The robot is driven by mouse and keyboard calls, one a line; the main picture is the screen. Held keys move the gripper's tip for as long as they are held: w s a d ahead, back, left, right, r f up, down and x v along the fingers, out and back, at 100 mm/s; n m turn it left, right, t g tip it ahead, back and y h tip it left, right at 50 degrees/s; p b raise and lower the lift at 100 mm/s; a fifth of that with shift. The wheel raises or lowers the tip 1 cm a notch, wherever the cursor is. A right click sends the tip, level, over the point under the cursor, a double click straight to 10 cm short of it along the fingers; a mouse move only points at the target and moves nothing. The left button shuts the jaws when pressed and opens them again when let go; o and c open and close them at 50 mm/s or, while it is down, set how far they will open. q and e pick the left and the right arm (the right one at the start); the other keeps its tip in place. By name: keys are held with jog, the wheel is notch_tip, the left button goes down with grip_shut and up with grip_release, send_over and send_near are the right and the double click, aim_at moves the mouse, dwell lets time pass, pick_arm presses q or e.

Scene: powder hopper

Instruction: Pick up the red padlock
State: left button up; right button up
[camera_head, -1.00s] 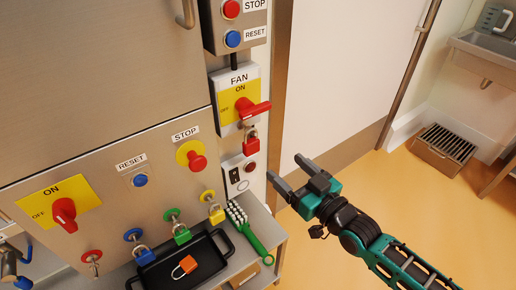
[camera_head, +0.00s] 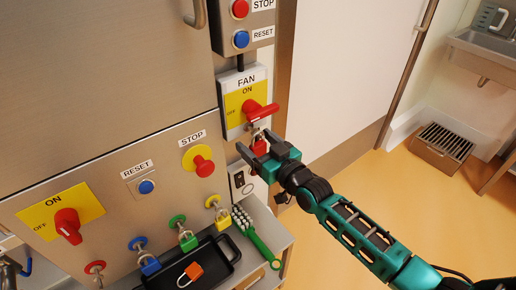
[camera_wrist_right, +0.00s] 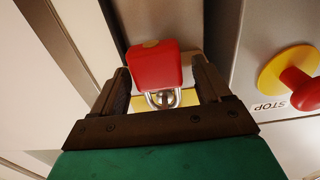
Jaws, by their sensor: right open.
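The red padlock (camera_head: 258,148) hangs by its shackle below the red handle of the FAN switch (camera_head: 248,100). In the head view it is partly hidden by my right gripper (camera_head: 256,154). In the right wrist view the red padlock (camera_wrist_right: 154,68) shows its red body and silver shackle between the two dark fingers of my right gripper (camera_wrist_right: 160,85). The fingers are open, one on each side of it, with a gap visible on both sides. My left gripper is not in view.
Blue (camera_head: 149,265), green (camera_head: 188,241) and yellow (camera_head: 221,219) padlocks hang along the lower panel. An orange padlock (camera_head: 190,274) lies in a black tray (camera_head: 226,263). A green brush (camera_head: 262,246) lies beside it. A red STOP button (camera_head: 203,166) protrudes left of the gripper.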

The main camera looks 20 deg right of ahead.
jog(key=c, duration=1.1)
jog(key=shift+r, duration=0.1)
jog(key=shift+r, duration=0.65)
jog(key=shift+r+p+v, duration=0.25)
jog(key=shift+p+v, duration=0.25)
jog(key=shift+v, duration=2.5)
jog(key=shift+r+p+v, duration=0.25)
jog(key=shift+p+v, duration=0.25)
jog(key=shift+v, duration=2.5)
jog(key=shift+r+p+v, duration=0.25)
jog(key=shift+p+v, duration=0.25)
jog(key=shift+v, duration=2.5)
